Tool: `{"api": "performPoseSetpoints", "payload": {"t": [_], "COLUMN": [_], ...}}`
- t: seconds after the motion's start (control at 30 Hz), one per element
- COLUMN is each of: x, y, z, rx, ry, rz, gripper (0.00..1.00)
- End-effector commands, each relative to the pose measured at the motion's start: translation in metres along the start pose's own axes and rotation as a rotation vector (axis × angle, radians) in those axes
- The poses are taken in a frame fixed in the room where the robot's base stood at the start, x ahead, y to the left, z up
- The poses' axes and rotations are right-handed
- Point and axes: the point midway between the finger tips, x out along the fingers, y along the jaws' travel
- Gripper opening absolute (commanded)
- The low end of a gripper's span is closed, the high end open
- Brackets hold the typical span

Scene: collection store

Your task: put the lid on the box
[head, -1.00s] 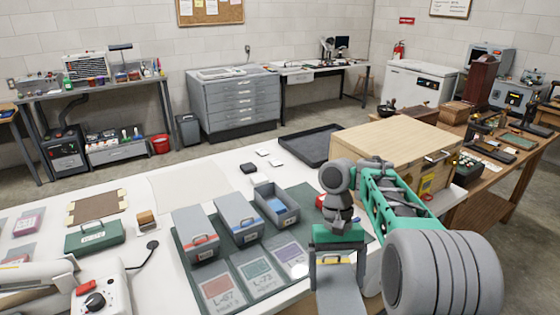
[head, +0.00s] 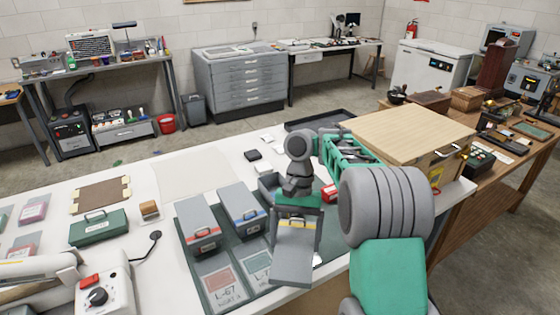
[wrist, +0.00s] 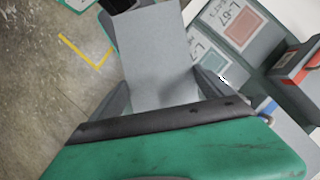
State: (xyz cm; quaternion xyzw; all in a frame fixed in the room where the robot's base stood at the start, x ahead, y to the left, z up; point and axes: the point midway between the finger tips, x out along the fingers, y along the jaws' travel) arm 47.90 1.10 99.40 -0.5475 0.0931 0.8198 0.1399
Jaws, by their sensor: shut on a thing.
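My gripper (head: 297,224) is shut on a grey lid (head: 292,262) with a yellow strip near its gripped end. The lid hangs tilted toward the camera above the front right of the dark green mat. In the wrist view the lid (wrist: 155,55) reaches out from between the fingers (wrist: 160,88). The open grey box (head: 267,187) stands behind the gripper, right of two closed boxes. My gripper and arm hide most of it. The lid is apart from it.
Closed grey boxes with a red label (head: 197,222) and a blue label (head: 238,208) stand left of the open box. Printed cards (head: 222,283) lie in front. A large wooden case (head: 410,130) stands right. A black tray (head: 318,121) lies behind.

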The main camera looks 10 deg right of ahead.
Motion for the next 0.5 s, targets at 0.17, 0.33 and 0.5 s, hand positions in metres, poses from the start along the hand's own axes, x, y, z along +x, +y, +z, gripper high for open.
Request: {"api": "performPoseSetpoints", "payload": {"t": [0.17,0.33,0.5], "x": [-0.011,-0.025,-0.044], "y": [-0.009,-0.018,-0.033], "z": [-0.009,-0.021,-0.04], "rx": [0.099,0.23,0.447], "ry": [0.0,0.001,0.0], "rz": [-0.042,-0.097,-0.187], "gripper": [0.51,0.51,0.51]}}
